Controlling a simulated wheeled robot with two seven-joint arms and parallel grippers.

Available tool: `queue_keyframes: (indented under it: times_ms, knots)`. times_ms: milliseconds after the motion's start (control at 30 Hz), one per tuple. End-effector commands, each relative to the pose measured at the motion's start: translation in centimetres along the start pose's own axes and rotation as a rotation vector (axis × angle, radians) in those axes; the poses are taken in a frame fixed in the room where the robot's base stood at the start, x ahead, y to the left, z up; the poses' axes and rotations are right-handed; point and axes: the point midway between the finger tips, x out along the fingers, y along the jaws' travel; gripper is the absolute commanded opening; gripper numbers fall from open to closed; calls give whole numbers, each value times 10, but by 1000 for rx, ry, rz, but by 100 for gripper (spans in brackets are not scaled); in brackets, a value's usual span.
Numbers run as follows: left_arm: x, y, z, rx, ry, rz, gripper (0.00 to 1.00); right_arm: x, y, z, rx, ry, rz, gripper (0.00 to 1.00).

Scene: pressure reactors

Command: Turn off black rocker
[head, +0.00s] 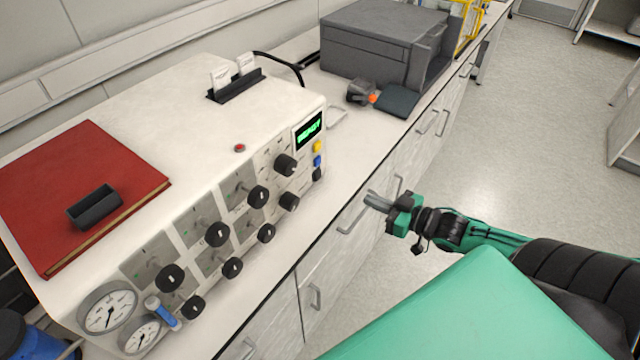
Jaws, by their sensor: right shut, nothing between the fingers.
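The pressure reactor unit (200,130) is a white box with a slanted front panel, on the counter at the left. A small black switch (317,175), which looks like the black rocker, sits at the panel's right end, below a yellow button (317,146) and a blue button (317,161). Its position, on or off, is too small to tell. A screen (308,131) above them is lit with green text. My right gripper (369,200) is shut and empty, in front of the drawers, to the right of the switch and apart from it. My left gripper is out of view.
Several black knobs (286,165) and two gauges (108,308) line the panel. A red book (85,170) with a black tray (95,208) lies on top. A dark grey box (385,45) stands farther back. Drawer handles (352,217) stick out below the counter. The floor at right is clear.

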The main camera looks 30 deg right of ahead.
Motion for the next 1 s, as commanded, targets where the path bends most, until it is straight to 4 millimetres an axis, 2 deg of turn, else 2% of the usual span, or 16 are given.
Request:
queue_keyframes:
  times_ms: [467,1000]
  knots:
    - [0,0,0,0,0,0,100,3,-1,-2,0,4,-3,0]
    - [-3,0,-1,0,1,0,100,53,-1,-4,0,5,-3,0]
